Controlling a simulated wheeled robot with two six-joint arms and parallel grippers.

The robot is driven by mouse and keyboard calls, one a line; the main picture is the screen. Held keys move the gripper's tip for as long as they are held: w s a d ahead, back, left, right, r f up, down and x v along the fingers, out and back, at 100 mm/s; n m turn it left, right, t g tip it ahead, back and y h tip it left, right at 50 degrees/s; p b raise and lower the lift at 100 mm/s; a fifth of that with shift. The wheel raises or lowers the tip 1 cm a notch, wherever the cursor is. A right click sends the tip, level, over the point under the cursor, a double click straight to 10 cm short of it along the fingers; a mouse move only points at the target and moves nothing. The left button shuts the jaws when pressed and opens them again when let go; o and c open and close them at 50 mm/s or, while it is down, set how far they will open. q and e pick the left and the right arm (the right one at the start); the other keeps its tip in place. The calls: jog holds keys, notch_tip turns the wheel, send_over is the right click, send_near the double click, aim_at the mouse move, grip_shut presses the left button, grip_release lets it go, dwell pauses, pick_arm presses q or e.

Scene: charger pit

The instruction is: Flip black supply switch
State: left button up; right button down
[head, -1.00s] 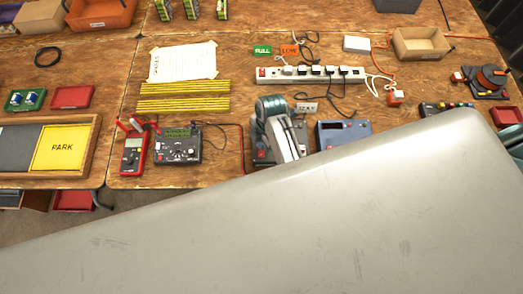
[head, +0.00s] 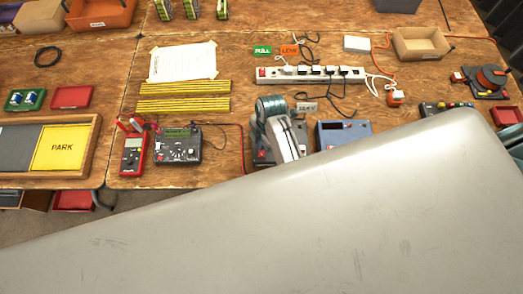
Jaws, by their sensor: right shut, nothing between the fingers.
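A black supply box (head: 178,146) with a green display, knobs and a small red switch at its lower left stands on the front of the wooden bench. A darker box (head: 262,156) with a red switch is mostly hidden behind my right gripper. My right gripper (head: 274,125) is shut and empty, over this box and right of the black box with the display. Its fingertips are hard to make out, and contact with a switch cannot be told. My left gripper is not in view.
A blue box (head: 343,133) with a red switch stands right of my gripper. A red multimeter (head: 133,155) stands left of the black box. A white power strip (head: 310,75) with cables lies behind. My grey arm covers the lower right.

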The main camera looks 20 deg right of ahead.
jog(key=shift+f, duration=0.7)
dwell(0.3)
jog(key=shift+r+p, duration=0.55)
jog(key=shift+r, duration=3)
jog(key=shift+f, duration=0.1)
